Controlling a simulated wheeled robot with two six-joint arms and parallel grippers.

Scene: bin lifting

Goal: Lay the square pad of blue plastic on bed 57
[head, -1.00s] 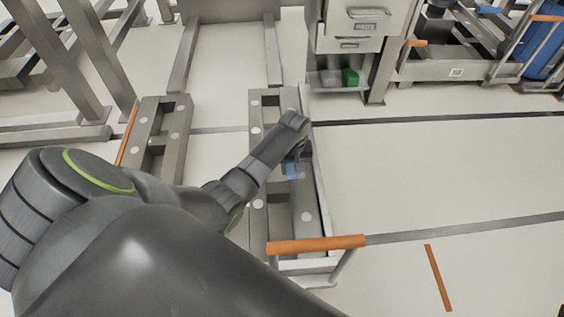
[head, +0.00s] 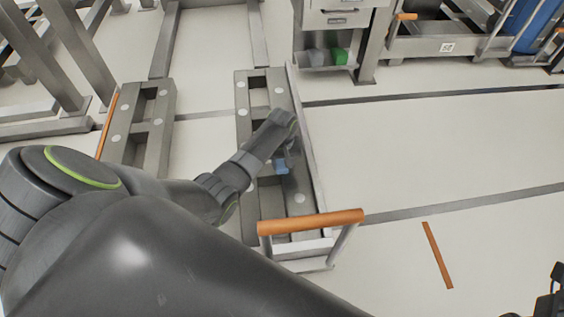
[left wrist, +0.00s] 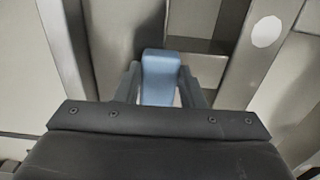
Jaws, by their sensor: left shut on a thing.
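The square pad of blue plastic (left wrist: 160,78) is between the fingers of my left gripper (left wrist: 160,90), which is shut on it. I cannot tell whether the pad touches the frame. No number 57 is readable, so I cannot tell which part is bed 57.
An orange bar (head: 311,221) crosses the near end of the frame. A second grey frame (head: 140,130) stands to its left. A drawer cabinet (head: 340,18) stands behind. The floor to the right is clear, apart from an orange strip (head: 437,255).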

